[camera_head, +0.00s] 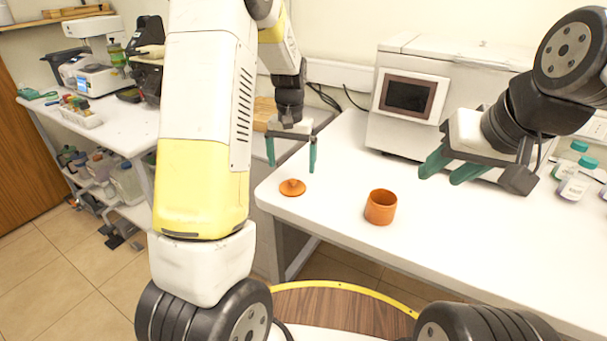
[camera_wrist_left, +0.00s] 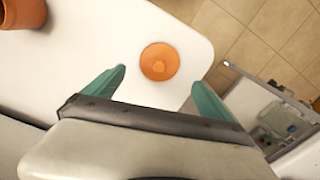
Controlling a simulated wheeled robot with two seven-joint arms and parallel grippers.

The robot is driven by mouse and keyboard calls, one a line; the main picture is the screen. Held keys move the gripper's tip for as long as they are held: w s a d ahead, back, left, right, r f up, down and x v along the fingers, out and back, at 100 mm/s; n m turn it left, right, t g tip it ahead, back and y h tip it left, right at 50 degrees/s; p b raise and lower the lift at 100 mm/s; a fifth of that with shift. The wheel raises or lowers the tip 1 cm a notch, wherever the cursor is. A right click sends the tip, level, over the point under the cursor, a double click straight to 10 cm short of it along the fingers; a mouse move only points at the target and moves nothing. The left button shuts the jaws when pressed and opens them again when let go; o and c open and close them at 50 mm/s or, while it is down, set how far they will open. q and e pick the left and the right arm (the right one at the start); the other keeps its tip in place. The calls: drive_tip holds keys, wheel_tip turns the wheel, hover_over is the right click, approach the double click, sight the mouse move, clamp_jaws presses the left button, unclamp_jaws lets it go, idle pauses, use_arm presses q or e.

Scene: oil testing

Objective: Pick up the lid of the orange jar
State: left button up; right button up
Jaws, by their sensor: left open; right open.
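The orange lid (camera_head: 292,187) lies on the white table near its left corner, with its knob facing up. The orange jar (camera_head: 380,208) stands upright and open to the right of the lid. My left gripper (camera_head: 291,158) is open and empty, above and slightly behind the lid, with its green fingers pointing down. In the left wrist view the lid (camera_wrist_left: 159,62) shows ahead of the spread fingertips, between their lines and touching neither. The jar (camera_wrist_left: 22,14) is partly cut off at the top left there. My right gripper (camera_head: 452,168) is open and empty above the table's right part.
The white table (camera_head: 330,200) is clear around the lid and jar. A white instrument with a dark screen (camera_head: 410,95) stands at the back. Bottles (camera_head: 575,175) stand at the far right. A side bench (camera_head: 110,130) with equipment is at the left.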

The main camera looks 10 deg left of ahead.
sight(292, 180)
use_arm(q)
drive_tip(key=f, duration=0.6)
drive_tip(key=shift+s+f, duration=0.2)
drive_tip(key=shift+c, duration=0.3)
drive_tip(key=c, duration=1.4)
drive_tip(key=shift+o, duration=0.2)
drive_tip(key=shift+r, duration=0.1)
